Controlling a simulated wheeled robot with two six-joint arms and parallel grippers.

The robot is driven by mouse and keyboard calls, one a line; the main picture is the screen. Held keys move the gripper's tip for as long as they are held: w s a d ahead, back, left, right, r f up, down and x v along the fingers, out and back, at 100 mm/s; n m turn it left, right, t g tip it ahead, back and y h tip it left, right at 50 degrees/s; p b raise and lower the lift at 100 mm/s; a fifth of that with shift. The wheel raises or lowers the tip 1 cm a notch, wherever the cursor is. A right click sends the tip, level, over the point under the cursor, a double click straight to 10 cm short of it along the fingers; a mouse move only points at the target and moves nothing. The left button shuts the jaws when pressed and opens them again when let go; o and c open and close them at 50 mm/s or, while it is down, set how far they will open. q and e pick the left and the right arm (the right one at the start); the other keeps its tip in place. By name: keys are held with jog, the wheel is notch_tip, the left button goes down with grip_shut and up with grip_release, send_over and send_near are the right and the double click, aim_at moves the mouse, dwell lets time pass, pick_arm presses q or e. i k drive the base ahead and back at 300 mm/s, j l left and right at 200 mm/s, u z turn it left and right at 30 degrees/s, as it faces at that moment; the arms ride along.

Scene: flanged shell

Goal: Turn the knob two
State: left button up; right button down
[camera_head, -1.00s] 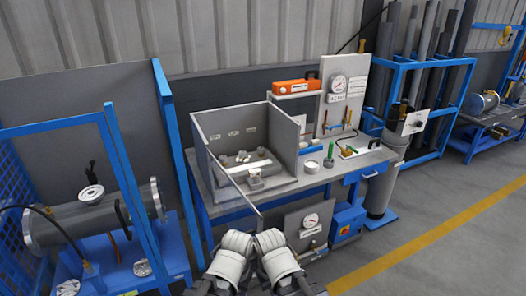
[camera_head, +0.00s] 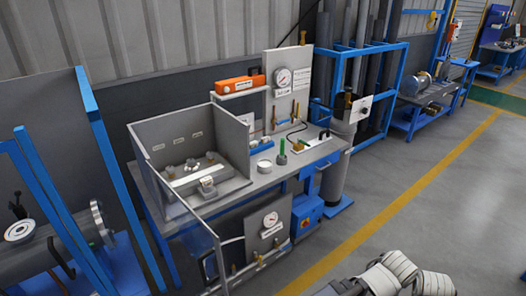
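No thing in view is readably marked as knob two. An open grey box (camera_head: 218,132) on the workbench holds several small light knob-like fittings (camera_head: 191,164) in a row, under small labels too tiny to read. A gauge panel (camera_head: 283,60) behind has small brass valves at its foot. A white plate with a dark knob (camera_head: 362,107) is at the top of a grey cylinder right of the bench. White rounded links of my arms show at the bottom right edge. Neither gripper's fingers show, and both arms are well away from the bench.
The grey workbench (camera_head: 262,181) has a blue frame. A clear-looking panel stands open at its front left. A lower gauge panel (camera_head: 268,226) and a blue box (camera_head: 306,212) are beneath. Blue posts and a tank are at left.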

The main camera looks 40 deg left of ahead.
aim_at(191, 162)
jog(key=i+j+z, duration=0.1)
jog(key=z, duration=1.3)
jog(key=j+z, duration=0.2)
jog(key=z, duration=0.15)
jog(key=j+z, duration=0.75)
jog(key=j, duration=1.25)
jog(key=j+u, duration=0.25)
jog(key=u, duration=0.75)
jog(key=j+u, duration=0.1)
jog(key=u, duration=0.45)
jog(key=i+u, duration=0.1)
jog(key=u, duration=0.9)
jog(key=i+u, duration=0.1)
jog(key=u, duration=0.95)
jog(key=i+l+u, duration=0.1)
jog(key=u, duration=0.9)
